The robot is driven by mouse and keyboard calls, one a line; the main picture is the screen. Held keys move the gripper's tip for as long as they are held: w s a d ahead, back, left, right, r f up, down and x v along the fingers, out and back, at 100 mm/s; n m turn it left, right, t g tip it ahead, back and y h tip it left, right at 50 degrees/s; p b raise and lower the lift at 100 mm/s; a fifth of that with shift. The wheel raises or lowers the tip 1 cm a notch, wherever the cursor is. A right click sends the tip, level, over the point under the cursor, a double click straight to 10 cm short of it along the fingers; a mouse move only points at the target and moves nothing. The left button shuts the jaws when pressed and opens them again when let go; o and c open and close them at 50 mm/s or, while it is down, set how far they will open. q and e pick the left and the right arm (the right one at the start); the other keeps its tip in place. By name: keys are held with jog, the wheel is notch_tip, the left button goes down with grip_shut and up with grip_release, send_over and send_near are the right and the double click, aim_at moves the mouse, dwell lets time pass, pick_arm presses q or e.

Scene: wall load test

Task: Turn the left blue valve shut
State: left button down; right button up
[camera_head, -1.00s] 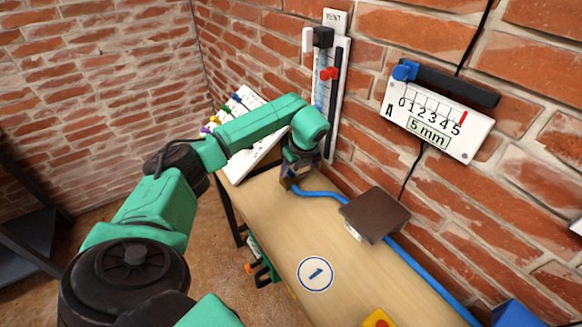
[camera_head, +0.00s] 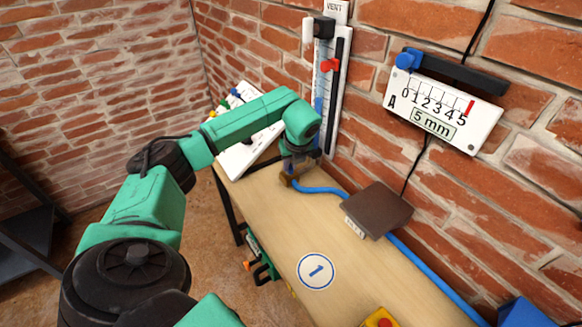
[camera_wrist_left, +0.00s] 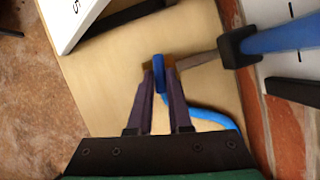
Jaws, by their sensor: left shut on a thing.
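The left blue valve shows in the left wrist view as a blue handle (camera_wrist_left: 159,73) with brass-coloured parts beside it. My left gripper (camera_wrist_left: 159,75) has one dark finger on each side of the handle and is shut on it. In the head view my left gripper (camera_head: 289,178) is low over the far end of the table, at the foot of the vertical gauge. There the arm and gripper hide the valve. My right gripper is not in view.
A blue hose (camera_head: 318,190) runs along the table (camera_head: 270,215) past a brown-topped box (camera_head: 378,208). The vertical gauge (camera_head: 328,95) and a 5 mm scale plate (camera_head: 440,115) are on the brick wall. A white board (camera_head: 238,155) stands behind my left arm.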

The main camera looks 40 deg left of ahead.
pick_arm(q)
jog(key=m+b, duration=0.1)
jog(key=m+t+b, duration=0.1)
jog(key=m, duration=0.1)
jog(key=m+h+b, duration=0.1)
jog(key=shift+s+a+f+t, duration=0.1)
jog(key=shift+s+a+t, duration=0.05)
jog(key=shift+a+t, duration=0.15)
jog(key=m+h+b, duration=0.1)
jog(key=m, duration=0.2)
jog(key=shift+s+a+m+t+h+b, duration=0.15)
jog(key=shift+m+t+h+b, duration=0.15)
jog(key=shift+m+b, duration=0.5)
jog(key=m, duration=0.1)
jog(key=m+h, duration=0.1)
jog(key=m, duration=0.1)
jog(key=shift+a+r, duration=0.1)
jog(key=shift+r, duration=0.1)
jog(key=shift+a+m+h, duration=0.15)
jog(key=shift+m+h, duration=0.55)
jog(key=shift+m, duration=1.1)
jog(key=c, duration=0.8)
grip_release()
jog(key=shift+c, duration=0.2)
